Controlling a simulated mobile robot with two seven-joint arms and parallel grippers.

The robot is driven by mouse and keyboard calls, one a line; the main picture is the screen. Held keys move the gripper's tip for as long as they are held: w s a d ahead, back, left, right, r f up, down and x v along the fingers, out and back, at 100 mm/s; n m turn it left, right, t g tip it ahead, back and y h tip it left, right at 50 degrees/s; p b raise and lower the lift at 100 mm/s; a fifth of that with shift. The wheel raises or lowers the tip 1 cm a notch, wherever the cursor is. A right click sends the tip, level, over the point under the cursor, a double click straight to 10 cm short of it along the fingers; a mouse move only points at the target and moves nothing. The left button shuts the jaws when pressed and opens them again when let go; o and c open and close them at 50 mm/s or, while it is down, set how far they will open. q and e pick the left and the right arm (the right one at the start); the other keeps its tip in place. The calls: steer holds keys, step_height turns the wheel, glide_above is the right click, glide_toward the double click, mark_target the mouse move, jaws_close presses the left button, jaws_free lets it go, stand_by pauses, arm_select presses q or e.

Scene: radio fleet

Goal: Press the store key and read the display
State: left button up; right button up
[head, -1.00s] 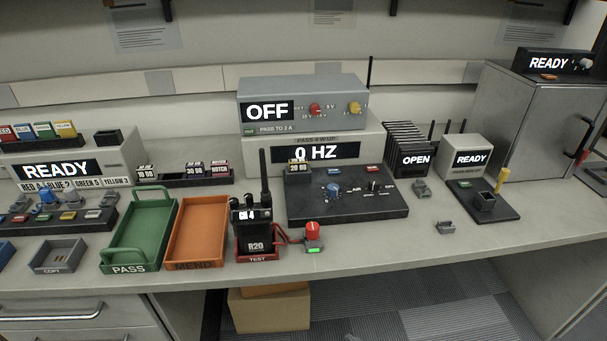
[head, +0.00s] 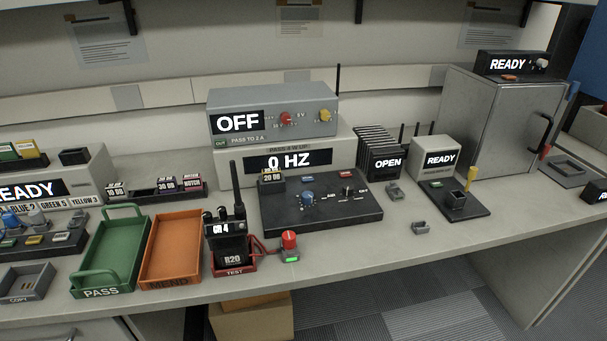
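No key that I can read as a store key shows; key labels are too small. Candidate keys are a red key (head: 348,175) and a grey key (head: 307,180) on the black control panel (head: 290,217), and an orange key (head: 510,78) on the black box atop the metal cabinet. The display (head: 289,162) behind the panel reads 0 HZ. The display (head: 237,122) above it reads OFF. Another display (head: 507,64) on the cabinet box reads READY. A small grey box display (head: 440,159) also reads READY. Neither gripper is in view.
A radio (head: 229,240) stands in the red TEST cradle (head: 234,271), beside a red knob (head: 289,239). Green (head: 100,284) and orange (head: 170,281) trays lie left of it. The metal cabinet (head: 494,120) stands right.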

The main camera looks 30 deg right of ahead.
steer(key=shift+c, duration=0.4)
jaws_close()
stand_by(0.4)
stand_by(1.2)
